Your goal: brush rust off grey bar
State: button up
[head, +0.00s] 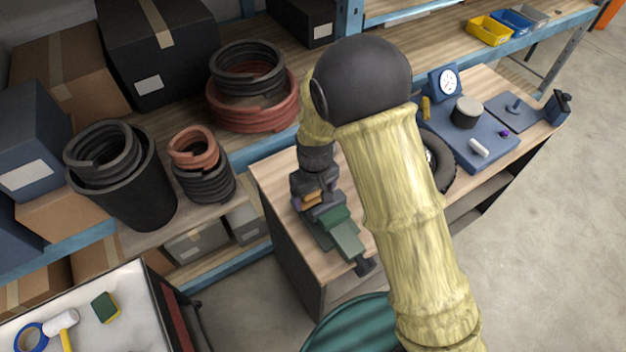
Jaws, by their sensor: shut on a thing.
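My gripper (310,189) is dark and points down over the wooden workbench (268,175). It is shut on a small orange-brown block, apparently the brush (312,198). The brush is right at the far end of a green vise (342,232) fixed to the bench. A dark grey piece, perhaps the bar (325,209), lies between brush and vise jaws. I cannot tell whether the brush touches it. Rust cannot be made out at this size, and my arm and gripper hide part of the area.
On the bench's right, beyond my arm, are a blue plate with a dial gauge (448,82), a grey-topped cylinder (466,112) and a black wheel (440,160). A white-topped cart (90,315) is at lower left, a green drum (350,325) in front.

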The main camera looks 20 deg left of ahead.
notch_tip(320, 180, up, 2)
jog(key=shift+w+r+p, duration=0.1)
jog(key=shift+w+p, duration=0.05)
jog(key=shift+p, duration=0.35)
jog(key=shift+s+a+r+p, duration=0.1)
jog(key=shift+s+r+p, duration=0.1)
jog(key=shift+r+p, duration=0.25)
jog(key=shift+s+r+p, duration=0.15)
jog(key=shift+r+p, duration=0.1)
jog(key=shift+r, duration=0.3)
jog(key=shift+w+r, duration=0.1)
jog(key=shift+r, duration=0.1)
